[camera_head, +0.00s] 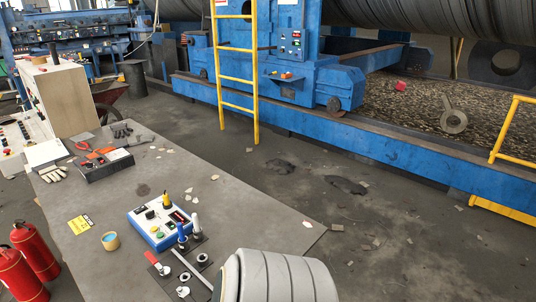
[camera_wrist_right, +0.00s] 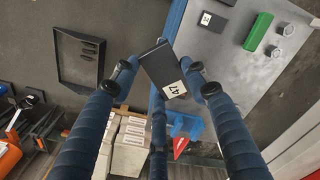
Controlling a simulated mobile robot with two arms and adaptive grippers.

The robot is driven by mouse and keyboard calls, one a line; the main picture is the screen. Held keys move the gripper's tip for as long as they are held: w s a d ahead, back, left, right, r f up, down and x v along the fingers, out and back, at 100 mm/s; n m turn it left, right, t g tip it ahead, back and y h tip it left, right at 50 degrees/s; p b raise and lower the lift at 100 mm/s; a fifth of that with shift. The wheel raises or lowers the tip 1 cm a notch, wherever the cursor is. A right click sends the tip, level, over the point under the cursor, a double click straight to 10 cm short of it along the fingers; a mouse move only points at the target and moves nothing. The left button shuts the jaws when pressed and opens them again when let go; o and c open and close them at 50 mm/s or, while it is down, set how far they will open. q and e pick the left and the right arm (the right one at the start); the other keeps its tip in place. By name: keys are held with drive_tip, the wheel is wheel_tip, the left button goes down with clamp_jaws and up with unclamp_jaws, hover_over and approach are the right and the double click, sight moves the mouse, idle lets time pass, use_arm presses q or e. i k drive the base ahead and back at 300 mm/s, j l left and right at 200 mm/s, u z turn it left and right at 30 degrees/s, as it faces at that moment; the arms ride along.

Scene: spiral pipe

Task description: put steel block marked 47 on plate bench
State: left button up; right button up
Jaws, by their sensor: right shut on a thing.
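The steel block marked 47 (camera_wrist_right: 163,68) is a dark flat block with a white label reading 47, in the right wrist view. My right gripper (camera_wrist_right: 160,78) has its blue fingers on either side of the block and is shut on it. The block is tilted in the picture. Beyond it is a grey metal plate bench (camera_wrist_right: 228,68) with a blue edge. The block overlaps the bench's left edge in the picture; its height above the bench cannot be told. My left gripper is in neither view. The head view does not show the block.
On the bench lie a green block (camera_wrist_right: 258,31), a small labelled dark block (camera_wrist_right: 213,20) and round metal pieces. A dark tray (camera_wrist_right: 80,58) lies left. Labelled boxes (camera_wrist_right: 130,140) stand below. The head view shows a cluttered grey table (camera_head: 110,200) and a yellow ladder (camera_head: 220,75).

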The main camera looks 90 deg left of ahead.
sight(126, 261)
drive_tip(key=k+u, duration=0.1)
drive_tip(key=u, duration=0.4)
drive_tip(key=k+u, duration=0.15)
drive_tip(key=u, duration=0.35)
drive_tip(key=j+u, duration=0.15)
drive_tip(key=u, duration=0.3)
drive_tip(key=k+j+u, duration=0.15)
drive_tip(key=u, duration=0.35)
drive_tip(key=j+u, duration=0.15)
drive_tip(key=u, duration=0.35)
drive_tip(key=j+u, duration=0.15)
drive_tip(key=u, duration=0.3)
drive_tip(key=j+u, duration=0.15)
drive_tip(key=u, duration=0.35)
drive_tip(key=i+j+u, duration=0.1)
drive_tip(key=u, duration=0.35)
drive_tip(key=i+j+u, duration=0.1)
drive_tip(key=u, duration=0.4)
